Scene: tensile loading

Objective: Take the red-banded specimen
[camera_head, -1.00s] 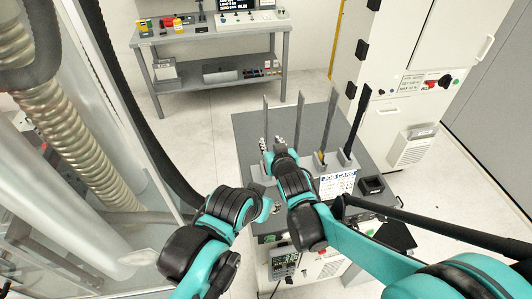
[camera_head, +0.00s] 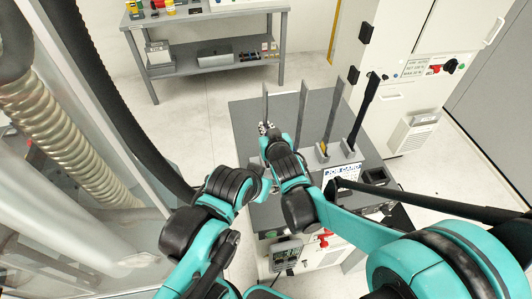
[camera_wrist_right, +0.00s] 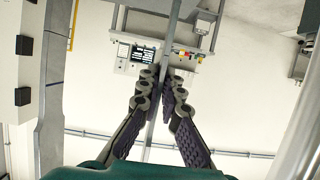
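Several thin upright strips stand in a row on a grey cart top (camera_head: 246,113) in the head view. The leftmost is a slim grey strip (camera_head: 265,100); beside it stand another grey strip (camera_head: 302,108), a darker one (camera_head: 333,112) and a black one (camera_head: 366,108). I cannot make out a red band on any. My right gripper (camera_head: 267,128) is at the leftmost strip. In the right wrist view the fingers (camera_wrist_right: 162,75) converge on a grey strip (camera_wrist_right: 168,45) running between them, tips closed against it.
A job card (camera_head: 342,174) and a small black tray (camera_head: 375,177) are at the cart's front right. The neighbouring strips stand close to the right of my right gripper. A workbench (camera_head: 215,15) stands behind, a white cabinet (camera_head: 420,90) at the right.

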